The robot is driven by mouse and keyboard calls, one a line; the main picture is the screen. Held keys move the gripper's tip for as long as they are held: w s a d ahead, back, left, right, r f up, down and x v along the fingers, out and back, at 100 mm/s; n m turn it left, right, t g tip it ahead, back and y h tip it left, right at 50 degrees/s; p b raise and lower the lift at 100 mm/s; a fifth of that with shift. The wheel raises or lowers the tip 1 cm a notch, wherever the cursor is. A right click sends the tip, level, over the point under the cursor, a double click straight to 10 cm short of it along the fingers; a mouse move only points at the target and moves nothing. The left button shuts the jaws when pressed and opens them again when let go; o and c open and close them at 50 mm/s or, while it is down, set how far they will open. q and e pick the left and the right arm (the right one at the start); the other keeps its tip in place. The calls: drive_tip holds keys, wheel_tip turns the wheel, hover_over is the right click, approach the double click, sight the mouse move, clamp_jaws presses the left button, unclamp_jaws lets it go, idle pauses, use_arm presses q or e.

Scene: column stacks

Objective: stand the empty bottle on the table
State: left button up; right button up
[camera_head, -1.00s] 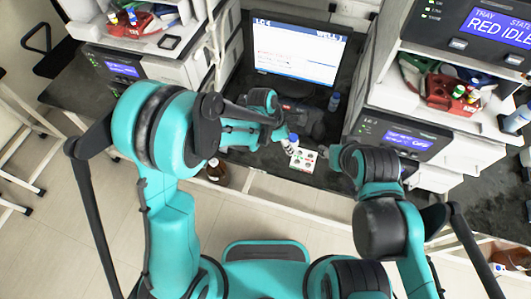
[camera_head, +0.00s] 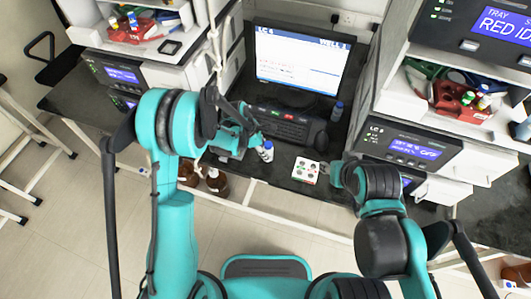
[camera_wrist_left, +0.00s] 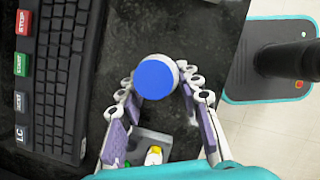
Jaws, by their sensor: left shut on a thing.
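A small white bottle with a blue cap (camera_head: 266,150) is held in my left gripper (camera_head: 257,143), over the dark table (camera_head: 285,180) near its front edge. In the left wrist view the blue cap (camera_wrist_left: 155,80) shows from above, with the gripper's fingers on both sides of the bottle. The cap hides most of the body, and I cannot tell whether its base touches the table. My right gripper (camera_head: 330,172) is beside the white block with coloured spots (camera_head: 305,170); its jaws are too small to read.
A keyboard (camera_head: 283,126) lies behind the bottle, below a monitor (camera_head: 300,62). Brown bottles (camera_head: 217,181) are below the table's front edge. Instruments stand on both sides. Bare table shows between keyboard and block.

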use_arm(q)
drive_tip(key=shift+f, duration=0.45)
drive_tip(key=shift+f, duration=0.15)
drive_tip(key=o, duration=0.9)
drive_tip(key=shift+o, duration=0.2)
